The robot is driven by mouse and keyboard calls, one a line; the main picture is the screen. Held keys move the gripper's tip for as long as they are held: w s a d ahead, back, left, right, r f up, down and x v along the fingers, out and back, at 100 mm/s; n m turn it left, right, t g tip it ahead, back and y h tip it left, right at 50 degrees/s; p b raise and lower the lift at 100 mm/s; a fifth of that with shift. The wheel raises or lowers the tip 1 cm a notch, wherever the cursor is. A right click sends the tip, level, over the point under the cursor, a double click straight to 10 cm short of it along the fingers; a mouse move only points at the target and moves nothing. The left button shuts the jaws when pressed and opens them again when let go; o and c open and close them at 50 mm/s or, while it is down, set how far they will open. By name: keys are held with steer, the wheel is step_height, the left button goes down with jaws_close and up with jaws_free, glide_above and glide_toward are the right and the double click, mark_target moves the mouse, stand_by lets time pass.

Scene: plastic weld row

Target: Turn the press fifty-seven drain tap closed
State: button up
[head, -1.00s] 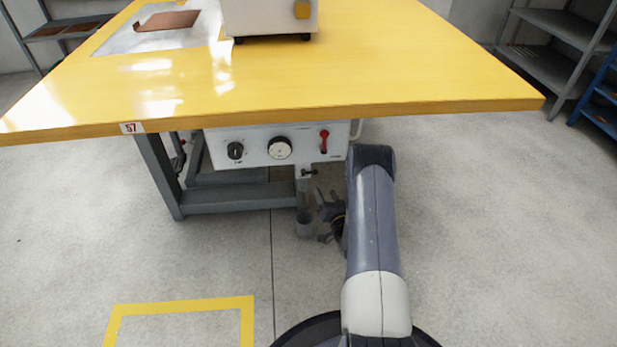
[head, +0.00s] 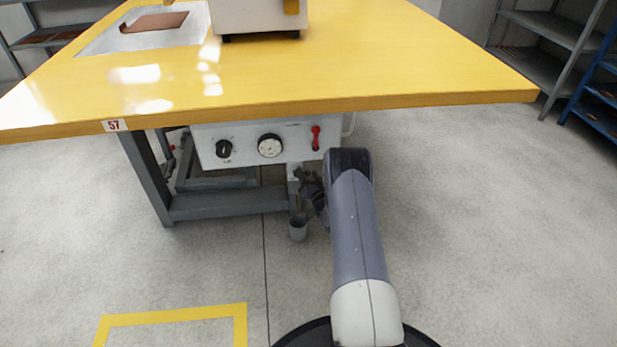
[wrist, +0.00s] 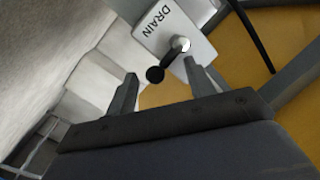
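The drain tap shows in the wrist view as a bright metal hub (wrist: 180,44) with a short lever ending in a black knob (wrist: 155,74). It is mounted on a pale plate marked DRAIN (wrist: 160,25). My gripper (wrist: 160,68) is open, with one finger on each side of the knob, and gaps show between fingers and knob. In the head view my gripper (head: 310,184) is beside the tap under the control panel, mostly hidden by my arm. The tap itself is hard to make out there.
The yellow table (head: 400,85) with its 57 label overhangs my gripper. The panel (head: 240,135) carries a black knob (head: 223,149), a gauge (head: 270,145) and a red lever (head: 315,138). A grey cup (head: 298,228) stands below the tap. Floor to the right is clear.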

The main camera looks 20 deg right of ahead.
steer(key=shift+f, duration=0.1)
steer(key=c, duration=1)
